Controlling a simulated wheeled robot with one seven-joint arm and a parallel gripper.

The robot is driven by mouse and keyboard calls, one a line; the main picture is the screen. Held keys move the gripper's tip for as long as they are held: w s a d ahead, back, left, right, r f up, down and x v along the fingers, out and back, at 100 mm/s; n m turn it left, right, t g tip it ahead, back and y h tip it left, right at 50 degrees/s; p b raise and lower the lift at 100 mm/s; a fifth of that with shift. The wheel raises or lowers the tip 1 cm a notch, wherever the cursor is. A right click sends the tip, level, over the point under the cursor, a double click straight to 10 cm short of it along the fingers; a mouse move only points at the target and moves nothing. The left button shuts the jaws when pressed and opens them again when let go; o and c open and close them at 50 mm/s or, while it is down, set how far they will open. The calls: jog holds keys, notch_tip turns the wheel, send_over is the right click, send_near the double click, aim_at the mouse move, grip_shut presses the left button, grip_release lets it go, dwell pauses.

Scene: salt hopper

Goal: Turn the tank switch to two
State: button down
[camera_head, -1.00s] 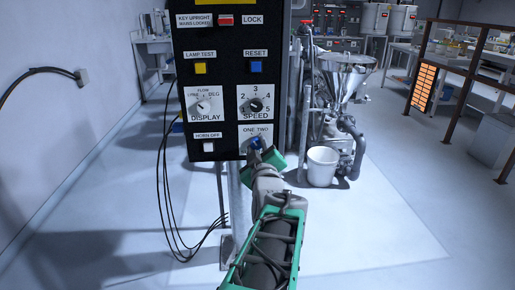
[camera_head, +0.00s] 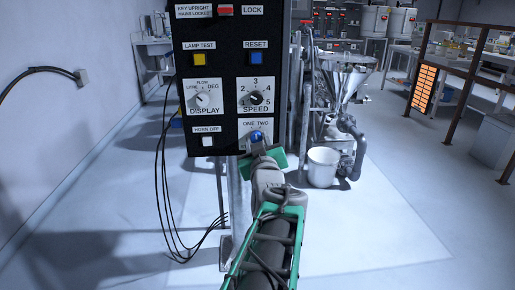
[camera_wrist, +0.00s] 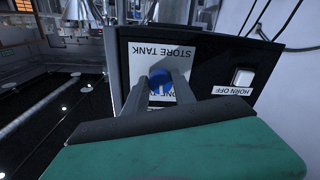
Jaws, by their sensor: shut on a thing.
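The tank switch is a blue knob (camera_head: 256,135) at the bottom right of the black control panel, below the label with ONE and TWO. In the wrist view the blue knob (camera_wrist: 161,77) sits between my two grey fingers, in front of a white STORE TANK plate (camera_wrist: 178,47) seen upside down. My gripper (camera_head: 258,146), with its green body, reaches up to the knob from below. It is shut on the knob. The fingers partly hide the plate's lettering and the knob's pointer, so I cannot tell which number it points to.
Above the switch are the SPEED dial (camera_head: 256,98) and blue RESET button (camera_head: 255,59). The DISPLAY dial (camera_head: 200,99) and white HORN OFF button (camera_head: 208,141) are to the left. A hopper machine (camera_head: 345,85) and white bucket (camera_head: 323,167) stand right behind. Black cables hang at left.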

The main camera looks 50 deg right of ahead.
jog(key=m+b, duration=0.2)
jog(key=m, duration=0.2)
jog(key=shift+m, duration=0.3)
jog(key=shift+m+b, duration=0.75)
jog(key=shift+m, duration=0.85)
jog(key=shift+r, duration=0.1)
jog(key=c, duration=1)
grip_release()
jog(key=shift+c, duration=0.2)
